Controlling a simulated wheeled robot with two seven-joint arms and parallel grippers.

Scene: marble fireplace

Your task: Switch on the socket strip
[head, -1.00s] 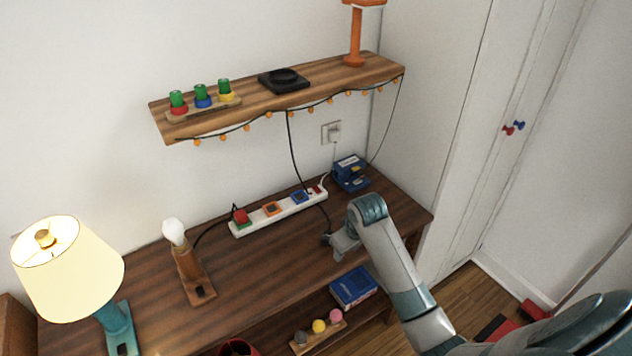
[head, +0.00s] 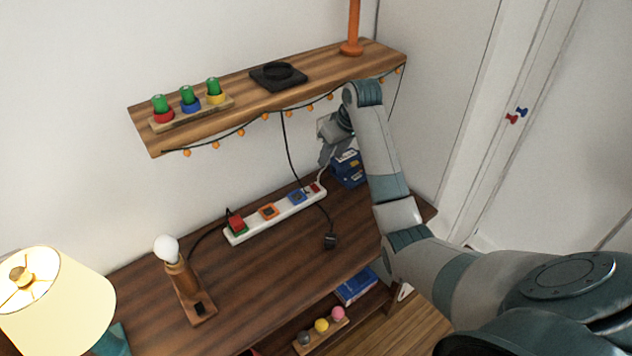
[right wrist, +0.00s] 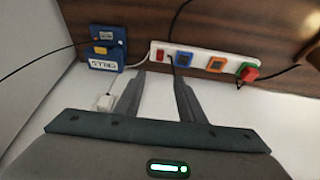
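The white socket strip (head: 272,216) lies on the wooden tabletop near the wall. Its red switch (head: 314,188) is at the right end; it also shows in the right wrist view (right wrist: 160,55). A red plug (head: 236,222) sits in the green-framed socket at the left end; the orange and blue sockets lie between. My right gripper (head: 326,163) is above the strip's right end, near the wall, pointing down. In the right wrist view its two fingers (right wrist: 158,80) are apart with nothing between them, and the switch shows just beyond. My left gripper is not in view.
Blue boxes (head: 348,168) stand close right of the strip. A loose black plug (head: 331,241) lies in front. A wall shelf (head: 240,108) with hanging lights is above. A bulb lamp (head: 184,282) and a lit shaded lamp (head: 48,302) stand left.

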